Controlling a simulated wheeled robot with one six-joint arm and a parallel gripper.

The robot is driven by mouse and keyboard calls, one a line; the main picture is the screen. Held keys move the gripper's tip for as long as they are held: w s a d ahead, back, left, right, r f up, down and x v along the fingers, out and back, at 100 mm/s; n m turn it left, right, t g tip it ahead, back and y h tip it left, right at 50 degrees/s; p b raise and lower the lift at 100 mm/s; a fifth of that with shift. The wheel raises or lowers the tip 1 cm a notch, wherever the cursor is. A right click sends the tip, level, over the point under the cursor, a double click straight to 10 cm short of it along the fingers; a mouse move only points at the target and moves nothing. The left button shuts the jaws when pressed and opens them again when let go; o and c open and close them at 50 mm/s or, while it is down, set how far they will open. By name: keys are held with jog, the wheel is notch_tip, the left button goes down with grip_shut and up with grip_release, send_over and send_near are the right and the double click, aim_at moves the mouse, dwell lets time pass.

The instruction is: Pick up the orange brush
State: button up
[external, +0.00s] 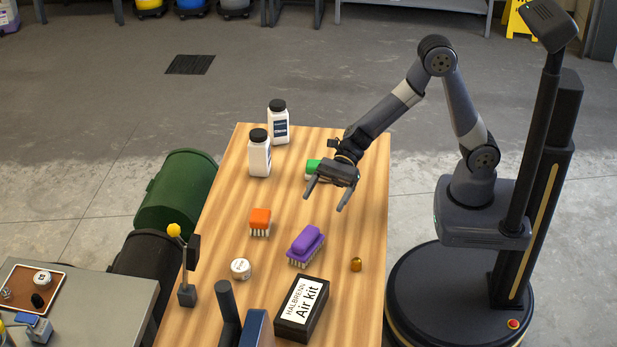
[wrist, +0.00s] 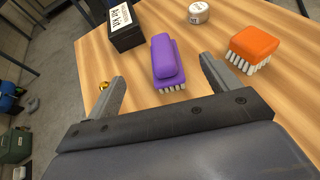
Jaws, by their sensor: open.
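The orange brush (external: 260,220) stands bristles down on the wooden table, left of the purple brush (external: 306,243) in the external view. In the wrist view the orange brush (wrist: 256,44) is at the right, beyond and outside the right finger. My gripper (external: 327,195) is open and empty above the table, farther back than both brushes. In the wrist view the purple brush (wrist: 166,62) lies ahead of the space between my gripper's fingers (wrist: 160,88). Neither finger appears to touch a brush.
A green brush (external: 313,166) is partly hidden behind my gripper. Two white bottles (external: 259,158) (external: 278,127) stand at the back left. A round tin (external: 240,268), an Air kit box (external: 302,308) and a small amber object (external: 356,265) are toward the front. Bare wood surrounds the orange brush.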

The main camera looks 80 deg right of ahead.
jog(key=w+a+r+m+t+h+b, duration=0.1)
jog(key=w+r+m+t+h+b, duration=0.2)
jog(key=m+h, duration=0.35)
jog(key=w+a+r+m+t+h+b, duration=0.1)
jog(key=w+a+m+t+h+b, duration=0.1)
jog(key=w+m+t+h+b, duration=0.35)
jog(key=m+p, duration=0.1)
jog(key=p, duration=0.1)
send_near(265, 215)
jog(key=shift+w+a+r, duration=0.15)
jog(key=shift+w+r, duration=0.05)
jog(key=shift+w, duration=0.25)
jog(key=shift+w+f, duration=0.1)
jog(key=shift+f, duration=0.2)
jog(key=p+x, duration=0.1)
jog(key=x, duration=0.9)
jog(key=shift+w+f, duration=0.25)
jog(key=c, duration=1.1)
